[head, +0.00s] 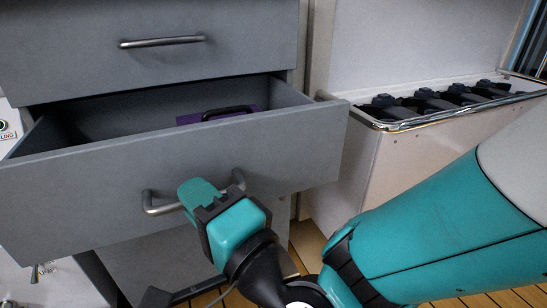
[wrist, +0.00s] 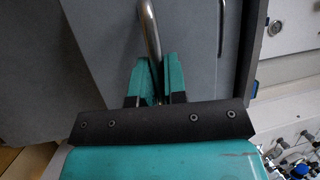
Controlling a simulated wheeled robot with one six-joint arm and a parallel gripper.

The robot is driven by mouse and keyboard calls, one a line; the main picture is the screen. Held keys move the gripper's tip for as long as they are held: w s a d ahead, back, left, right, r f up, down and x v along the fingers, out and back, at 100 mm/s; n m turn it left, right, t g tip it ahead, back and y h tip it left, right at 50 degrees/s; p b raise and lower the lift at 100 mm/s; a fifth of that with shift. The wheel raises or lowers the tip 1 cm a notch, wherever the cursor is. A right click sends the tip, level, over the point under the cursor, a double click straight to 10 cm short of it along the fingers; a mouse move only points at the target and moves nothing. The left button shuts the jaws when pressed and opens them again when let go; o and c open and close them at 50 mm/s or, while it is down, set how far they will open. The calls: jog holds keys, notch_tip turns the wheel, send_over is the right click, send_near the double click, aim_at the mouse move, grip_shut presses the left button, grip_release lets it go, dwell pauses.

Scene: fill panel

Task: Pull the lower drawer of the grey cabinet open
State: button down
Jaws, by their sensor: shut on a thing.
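The grey cabinet has an upper drawer (head: 60,45) that is closed, with a metal bar handle (head: 162,42). The lower drawer (head: 90,180) stands part-way out, and its inside shows. A purple thing with a black handle (head: 222,114) lies in it towards the back. My gripper (head: 195,192) is at the front of the lower drawer, shut on its metal handle (head: 158,204). In the wrist view the handle (wrist: 149,30) runs between the two teal fingers (wrist: 157,80). The middle of the handle is hidden by my gripper in the head view.
A white counter unit (head: 350,165) stands right of the drawer, with a metal-rimmed tray (head: 440,118) of several dark things on top. The drawer's right front corner is close to this unit. Wooden floor (head: 310,245) shows below.

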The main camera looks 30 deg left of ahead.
jog(key=shift+s+d, duration=0.15)
jog(key=shift+d, duration=0.15)
jog(key=c, duration=1.2)
grip_release()
jog(key=shift+s+f, duration=0.1)
